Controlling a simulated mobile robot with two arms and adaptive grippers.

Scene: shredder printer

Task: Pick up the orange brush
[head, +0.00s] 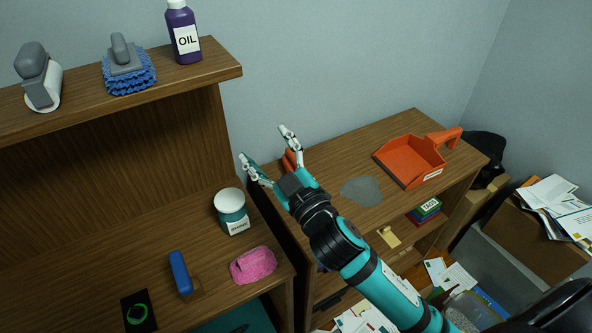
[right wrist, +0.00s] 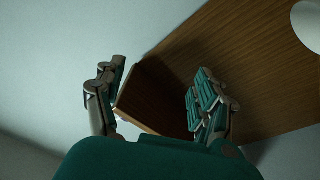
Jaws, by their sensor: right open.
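An orange piece (head: 289,160), which looks like part of the brush, shows just behind my right gripper (head: 265,144) in the head view. The gripper and its wrist hide most of it. My right gripper has its two fingers spread apart, near the left end of the wooden desk (head: 335,150). In the right wrist view, the open gripper (right wrist: 158,75) has nothing between its fingers except the desk edge and dark wood behind them. No orange shows there, and I cannot tell whether a finger touches the brush. My left gripper is not in view.
An orange dustpan (head: 405,158) and a grey dust patch (head: 362,190) lie on the desk. A pink cloth (head: 253,265) lies below.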

